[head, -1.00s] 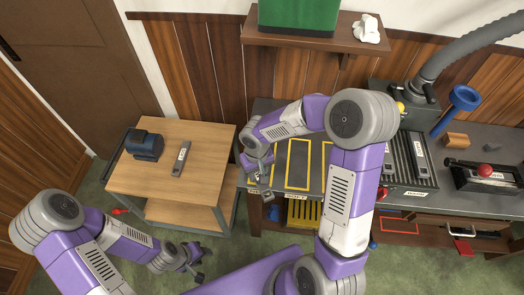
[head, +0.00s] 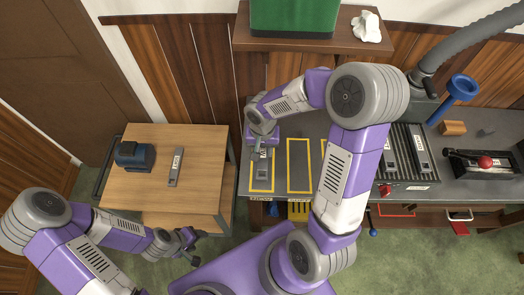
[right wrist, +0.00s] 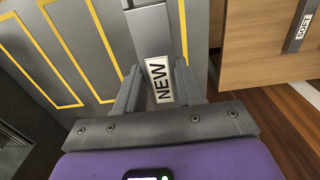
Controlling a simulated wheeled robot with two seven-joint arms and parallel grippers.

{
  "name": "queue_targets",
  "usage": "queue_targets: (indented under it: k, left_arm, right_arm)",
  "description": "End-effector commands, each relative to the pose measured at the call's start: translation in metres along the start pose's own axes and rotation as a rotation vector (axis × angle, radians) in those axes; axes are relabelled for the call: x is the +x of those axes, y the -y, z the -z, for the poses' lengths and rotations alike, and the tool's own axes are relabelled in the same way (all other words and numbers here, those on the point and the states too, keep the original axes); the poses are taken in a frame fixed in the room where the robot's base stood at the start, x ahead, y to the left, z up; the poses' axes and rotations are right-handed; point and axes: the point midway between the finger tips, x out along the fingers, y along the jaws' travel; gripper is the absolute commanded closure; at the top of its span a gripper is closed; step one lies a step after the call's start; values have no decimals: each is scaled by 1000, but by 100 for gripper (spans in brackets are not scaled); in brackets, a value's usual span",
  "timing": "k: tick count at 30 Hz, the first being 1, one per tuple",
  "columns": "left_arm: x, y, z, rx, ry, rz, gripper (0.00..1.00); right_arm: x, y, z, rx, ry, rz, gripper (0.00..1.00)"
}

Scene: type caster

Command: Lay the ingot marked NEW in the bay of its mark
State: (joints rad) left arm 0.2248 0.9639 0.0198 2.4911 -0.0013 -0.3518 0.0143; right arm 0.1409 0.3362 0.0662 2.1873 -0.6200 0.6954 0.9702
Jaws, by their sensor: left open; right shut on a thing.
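My right gripper (head: 261,152) is shut on the grey ingot marked NEW (right wrist: 150,35); its label reads clearly between the fingers (right wrist: 158,82) in the right wrist view. The ingot is over the leftmost yellow-outlined bay (head: 251,178) of the bench, roughly in line with it. Whether it touches the bench I cannot tell. A middle bay (head: 299,167) is empty, and a further bay is partly hidden by my right arm. My left gripper (head: 190,243) is open and empty, low beside the wooden cart.
The wooden cart (head: 205,150) holds an ingot marked SOFT (head: 175,167) and a dark blue device (head: 135,156).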

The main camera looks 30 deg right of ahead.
Motion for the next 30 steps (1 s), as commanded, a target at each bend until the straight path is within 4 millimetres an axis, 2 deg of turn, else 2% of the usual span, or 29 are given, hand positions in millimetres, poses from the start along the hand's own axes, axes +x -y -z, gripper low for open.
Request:
queue_targets:
  k: [1,4,11,19,30]
  left_arm:
    - [5,2,0,0,0,0,43]
    - [8,3,0,0,0,0,43]
    - [11,4,1,0,0,0,43]
    - [20,8,1,0,0,0,43]
    - [21,8,1,0,0,0,43]
  right_arm:
    - [11,1,1,-2,-1,0,100]
    - [25,1,1,-3,-2,1,100]
    - [37,1,2,-3,-5,2,100]
    - [68,2,1,-3,-3,1,100]
    - [72,2,2,-4,-5,3,100]
